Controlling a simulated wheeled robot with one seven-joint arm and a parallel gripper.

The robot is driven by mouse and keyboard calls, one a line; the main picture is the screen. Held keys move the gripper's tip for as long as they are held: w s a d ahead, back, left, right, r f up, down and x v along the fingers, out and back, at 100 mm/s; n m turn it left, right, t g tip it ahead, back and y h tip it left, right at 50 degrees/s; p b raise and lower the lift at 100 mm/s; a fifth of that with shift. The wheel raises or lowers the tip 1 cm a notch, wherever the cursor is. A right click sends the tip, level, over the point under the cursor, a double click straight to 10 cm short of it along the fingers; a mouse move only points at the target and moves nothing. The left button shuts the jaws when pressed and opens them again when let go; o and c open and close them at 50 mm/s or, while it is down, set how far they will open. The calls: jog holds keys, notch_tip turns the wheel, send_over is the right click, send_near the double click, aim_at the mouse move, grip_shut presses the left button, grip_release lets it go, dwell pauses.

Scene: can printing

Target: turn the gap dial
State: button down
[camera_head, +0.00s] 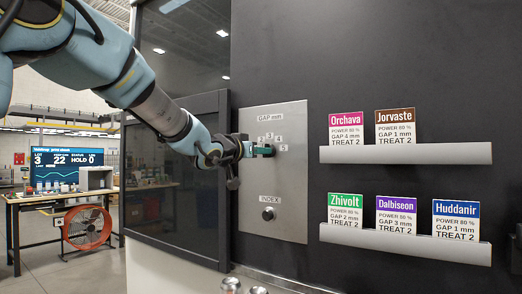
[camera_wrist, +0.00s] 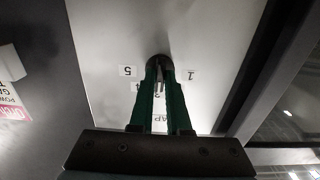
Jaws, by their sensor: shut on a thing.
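The gap dial is a dark round knob that shows in the wrist view (camera_wrist: 159,64), on the light metal panel (camera_head: 287,190) under the label "GAP mm". My gripper (camera_head: 262,150) reaches it from the left, and its green fingers (camera_wrist: 160,82) are shut on the dial. In the head view the dial is mostly hidden by the fingers. Scale numbers 2 to 5 show around it there. The wrist view is upside down, with the 5 at left and the 1 at right. I cannot tell which number the dial points to.
A black INDEX knob (camera_head: 268,214) sits lower on the panel. A dark framed window (camera_head: 177,180) is left of the panel. A screen (camera_head: 67,157) stands far left.

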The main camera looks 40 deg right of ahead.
jog(key=c, duration=0.9)
grip_release()
jog(key=shift+a, duration=0.1)
jog(key=b+v, duration=0.2)
jog(key=v, duration=0.8)
jog(key=shift+s+a+b, duration=0.1)
jog(key=shift+a+b, duration=0.2)
jog(key=shift+b, duration=0.05)
